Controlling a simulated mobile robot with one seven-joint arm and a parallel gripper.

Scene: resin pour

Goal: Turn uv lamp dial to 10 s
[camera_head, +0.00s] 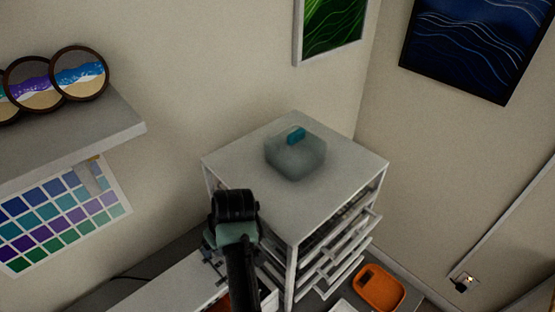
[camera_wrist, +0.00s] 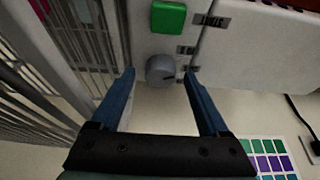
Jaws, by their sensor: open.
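In the wrist view, a grey round dial (camera_wrist: 160,70) sits on the white lamp housing (camera_wrist: 240,60), just below a green square button (camera_wrist: 168,17). My gripper (camera_wrist: 158,78) is open, with one blue finger on each side of the dial and a gap to it on both sides. Whether the fingertips reach the dial's depth is hard to tell. No time marks on the dial can be read. In the head view, my arm's end (camera_head: 235,215) hangs over the white lamp housing (camera_head: 165,285); the dial and fingers are hidden there.
A white drawer rack (camera_head: 225,170) stands close beside my arm, with a clear box (camera_head: 297,160) with a teal handle on top. A wall shelf (camera_head: 85,125) with round framed pieces is at the left.

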